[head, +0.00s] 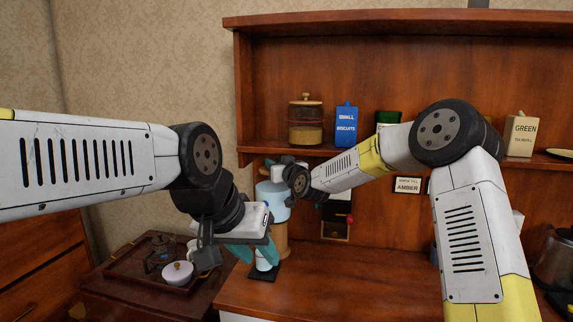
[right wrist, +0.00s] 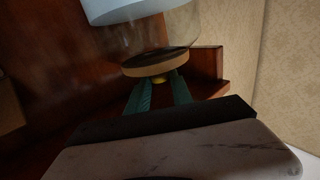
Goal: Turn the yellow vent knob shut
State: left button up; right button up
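The wooden counter (head: 350,285) is clear in the middle.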

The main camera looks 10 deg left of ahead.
grip_shut()
jog(key=shift+a, duration=0.1)
jog(key=shift+s+a+m+t+h, duration=0.25)
jog(key=shift+m+t+h, duration=0.3)
jog(key=shift+h, duration=0.25)
jog(key=shift+m+t+h, duration=0.25)
jog(key=shift+m+h, duration=0.3)
jog(key=shift+h, duration=0.15)
jog(key=shift+w+m+t+h, duration=0.1)
jog(key=shift+m+t+h, duration=0.25)
jog(key=shift+h, duration=0.25)
